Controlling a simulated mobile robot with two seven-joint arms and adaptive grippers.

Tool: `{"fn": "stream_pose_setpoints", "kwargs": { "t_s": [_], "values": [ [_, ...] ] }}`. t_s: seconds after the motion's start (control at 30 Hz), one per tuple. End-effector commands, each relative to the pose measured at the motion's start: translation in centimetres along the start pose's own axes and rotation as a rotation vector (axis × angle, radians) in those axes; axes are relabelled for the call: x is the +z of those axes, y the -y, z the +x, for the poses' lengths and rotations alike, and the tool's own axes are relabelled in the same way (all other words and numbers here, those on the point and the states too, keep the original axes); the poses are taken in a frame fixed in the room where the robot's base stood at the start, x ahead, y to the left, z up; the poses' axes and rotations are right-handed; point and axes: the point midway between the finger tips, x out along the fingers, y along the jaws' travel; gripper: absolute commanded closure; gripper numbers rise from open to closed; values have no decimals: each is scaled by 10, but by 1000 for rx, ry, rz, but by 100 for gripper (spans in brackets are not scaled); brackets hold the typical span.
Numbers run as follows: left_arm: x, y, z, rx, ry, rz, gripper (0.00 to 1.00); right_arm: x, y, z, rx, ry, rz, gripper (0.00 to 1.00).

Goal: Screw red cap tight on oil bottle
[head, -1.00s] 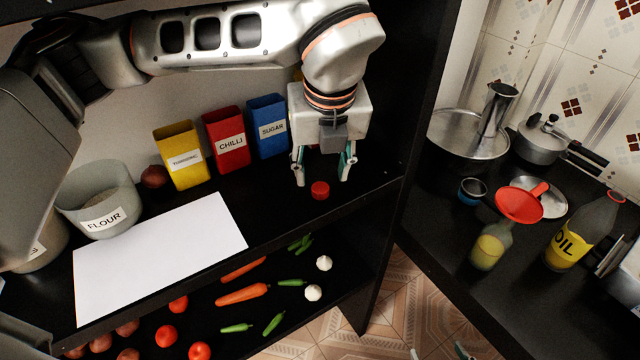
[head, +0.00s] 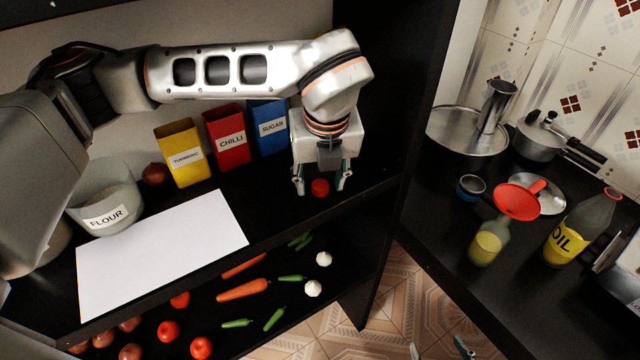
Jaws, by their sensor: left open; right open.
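The red cap (head: 320,187) lies on the black shelf near its front edge. My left gripper (head: 321,188) is open and pointing down, with one finger on each side of the cap. I cannot tell whether the fingers touch it. The oil bottle (head: 572,235), labelled OIL with yellow oil inside, stands upright on the right counter. A red ring shows at its open-looking neck. My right gripper (head: 438,350) shows only as fingertips at the bottom edge; they are apart.
A red funnel (head: 519,202) sits on a small glass bottle (head: 489,243) left of the oil bottle. A white sheet (head: 160,255) and flour jar (head: 106,200) are left. A black upright panel separates shelf and counter.

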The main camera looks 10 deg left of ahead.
Motion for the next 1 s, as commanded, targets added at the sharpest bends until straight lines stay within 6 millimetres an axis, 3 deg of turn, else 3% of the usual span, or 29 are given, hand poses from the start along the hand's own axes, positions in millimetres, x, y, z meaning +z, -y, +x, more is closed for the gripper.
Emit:
{"fn": "stream_pose_setpoints", "kwargs": {
  "t_s": [0.17,0.37,0.77,1.0],
  "values": [
    [0,0,0,0,0,0,58,0,0,0,0,0,0,36],
    [0,0,0,0,0,0,84,0,0,0,0,0,0,36],
    [1,0,-2,0,1,-1,84,4,1,1,-1,6,0,36],
    [6,1,-18,-2,4,-2,84,9,1,3,-1,7,0,36]
  ]
}}
